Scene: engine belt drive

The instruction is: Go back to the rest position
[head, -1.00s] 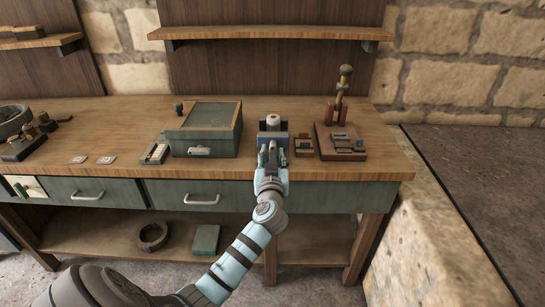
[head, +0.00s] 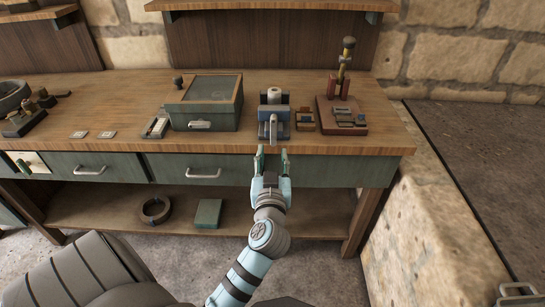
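My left gripper (head: 271,160) is in the head view in front of the workbench's front edge, with its two fingers apart and nothing between them. A blue block device (head: 264,118) with a white roll on top (head: 274,96) and a grey lever at its front stands on the bench just beyond the fingertips, and the gripper is apart from it. A small light metal piece at the bottom right edge (head: 519,292) may be part of my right gripper; its fingers cannot be made out.
The wooden workbench (head: 130,104) holds a green glass-lidded box (head: 206,121), a red stand with a brass-coloured upright tool (head: 341,112) and a small brown block (head: 304,120). Drawers with handles (head: 203,173) face me. A dark ring (head: 155,210) and green box (head: 208,213) lie on the lower shelf.

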